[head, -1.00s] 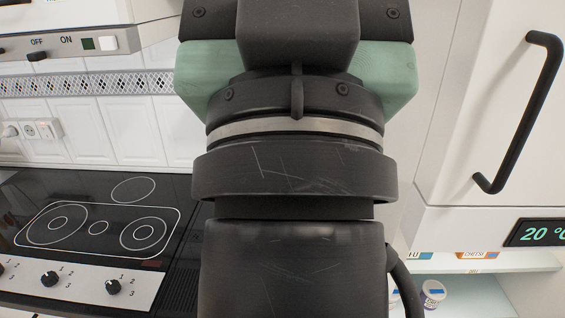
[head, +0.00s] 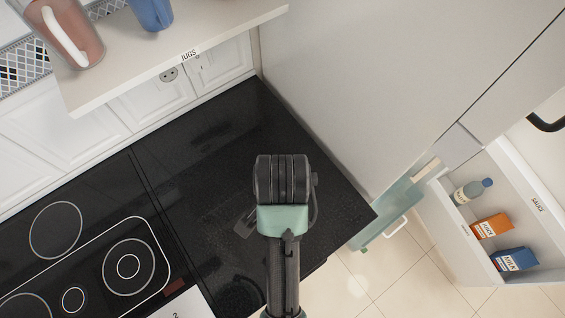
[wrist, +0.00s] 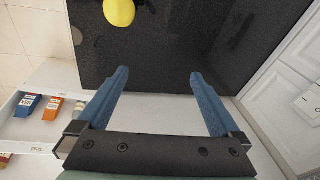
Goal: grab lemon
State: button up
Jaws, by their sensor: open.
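The yellow lemon (wrist: 119,12) shows at the top edge of the wrist view, on the black counter (wrist: 175,55), partly cut off by the frame. My gripper (wrist: 159,73) is open, with its two blue fingers spread and nothing between them. The lemon lies beyond the fingertips and a little to the left, apart from them. In the head view my arm is over the black counter (head: 195,165). The lemon does not show there, and I cannot make out the fingers.
The cooktop (head: 95,270) is at lower left in the head view. A shelf (head: 190,45) with a pinkish jug (head: 72,35) and a blue jug (head: 150,12) overhangs the back. At right, an open fridge shelf holds a bottle (head: 472,191), juice (head: 492,226) and milk (head: 515,260).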

jog(key=s+f+g, duration=0.1)
jog(key=s, duration=0.1)
jog(key=s+f+m+g, duration=0.1)
jog(key=s, duration=0.1)
jog(key=s+f+g+p, duration=0.1)
jog(key=s, duration=0.2)
jog(key=shift+d+f, duration=0.3)
jog(key=shift+d, duration=0.05)
notch_tip(320, 180, down, 6)
jog(key=shift+r, duration=0.1)
jog(key=shift+w+f+p, duration=0.2)
jog(key=shift+f+p, duration=0.1)
jog(key=shift+f, duration=1.25)
jog(key=shift+w+f+p, duration=0.2)
jog(key=shift+f+p, duration=0.1)
jog(key=shift+f, duration=1.25)
jog(key=c, duration=1.5)
